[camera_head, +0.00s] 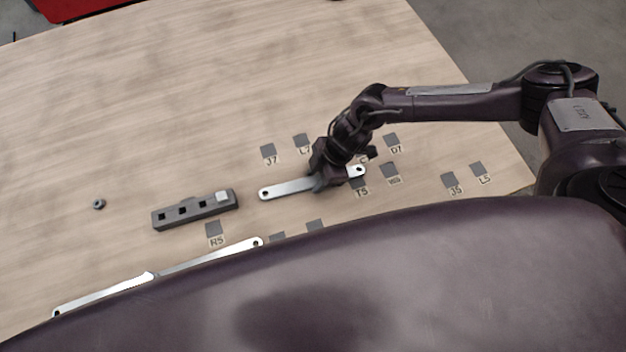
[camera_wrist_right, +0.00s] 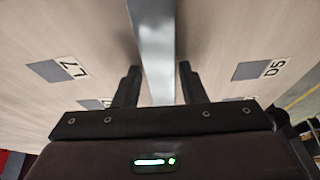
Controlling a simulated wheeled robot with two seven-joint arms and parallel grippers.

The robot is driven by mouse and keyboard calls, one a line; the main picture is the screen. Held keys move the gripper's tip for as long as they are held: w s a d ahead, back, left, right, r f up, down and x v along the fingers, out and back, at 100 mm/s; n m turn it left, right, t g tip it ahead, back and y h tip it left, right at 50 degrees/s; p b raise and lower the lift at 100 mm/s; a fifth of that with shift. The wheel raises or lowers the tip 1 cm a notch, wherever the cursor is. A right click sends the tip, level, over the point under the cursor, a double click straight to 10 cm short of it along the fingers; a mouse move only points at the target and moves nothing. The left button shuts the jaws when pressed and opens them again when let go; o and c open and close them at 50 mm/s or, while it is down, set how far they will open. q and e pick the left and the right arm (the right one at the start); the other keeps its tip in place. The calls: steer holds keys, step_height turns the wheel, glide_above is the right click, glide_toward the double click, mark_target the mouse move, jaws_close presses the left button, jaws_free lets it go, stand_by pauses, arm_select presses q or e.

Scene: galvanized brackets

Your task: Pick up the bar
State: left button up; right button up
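A flat silver bar (camera_head: 285,188) with a hole at each end lies on the wooden table, among the grey labelled squares. My right gripper (camera_head: 324,183) is down over the middle of the bar and hides that part. In the right wrist view, the bar (camera_wrist_right: 155,45) runs between the two separated fingers of the right gripper (camera_wrist_right: 160,72). The fingers look open, with narrow gaps beside the bar. My left gripper is not in view.
A grey block with square sockets (camera_head: 190,212) lies left of the bar, and a small nut (camera_head: 99,204) lies farther left. Another long silver piece (camera_head: 105,294) lies at the lower left, partly hidden by my body. The far side of the table (camera_head: 200,80) is clear.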

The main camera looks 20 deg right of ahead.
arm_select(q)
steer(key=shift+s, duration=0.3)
arm_select(e)
jaws_close()
steer(key=shift+w+r, duration=0.1)
